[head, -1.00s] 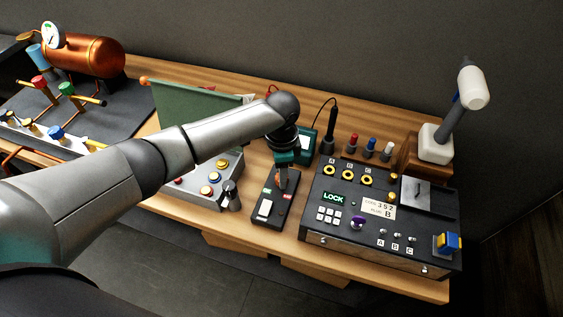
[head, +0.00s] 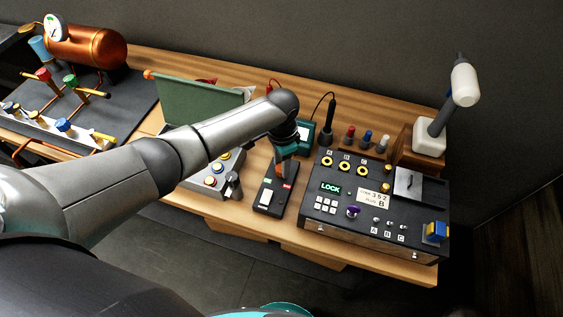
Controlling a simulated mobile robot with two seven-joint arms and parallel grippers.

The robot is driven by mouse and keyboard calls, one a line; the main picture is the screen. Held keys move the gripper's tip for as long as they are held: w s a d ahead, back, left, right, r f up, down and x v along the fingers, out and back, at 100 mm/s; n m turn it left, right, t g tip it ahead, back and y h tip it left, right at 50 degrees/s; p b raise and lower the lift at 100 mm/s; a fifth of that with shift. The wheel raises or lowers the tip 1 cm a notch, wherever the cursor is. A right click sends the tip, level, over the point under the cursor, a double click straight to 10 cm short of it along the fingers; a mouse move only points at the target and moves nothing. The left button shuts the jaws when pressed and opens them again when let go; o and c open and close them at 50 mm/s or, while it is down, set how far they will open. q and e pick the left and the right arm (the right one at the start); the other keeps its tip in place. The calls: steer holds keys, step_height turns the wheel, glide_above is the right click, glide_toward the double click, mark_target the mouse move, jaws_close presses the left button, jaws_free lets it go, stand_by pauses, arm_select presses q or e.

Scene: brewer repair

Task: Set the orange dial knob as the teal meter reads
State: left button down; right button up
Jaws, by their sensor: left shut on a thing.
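My left gripper (head: 282,163) points down over a small black box (head: 263,207) at the table's middle. It is shut on the orange dial knob (head: 280,168), which shows only as a small orange patch between the fingers. The knob's angle cannot be made out. The teal meter (head: 306,131) stands just behind the gripper, partly covered by my arm. Its screen is too small to read. My right gripper is not in view.
A black panel box (head: 330,228) with a LOCK display stands close at the right. A grey button box (head: 225,180) with a green lid (head: 200,102) is at the left, partly behind my arm. A soldering-iron-like tool (head: 327,115) stands behind.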

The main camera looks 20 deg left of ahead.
arm_select(q)
steer(key=shift+c, duration=2.2)
jaws_free()
steer(key=shift+r, duration=0.1)
step_height(320, 180, up, 15)
steer(key=p, duration=0.1)
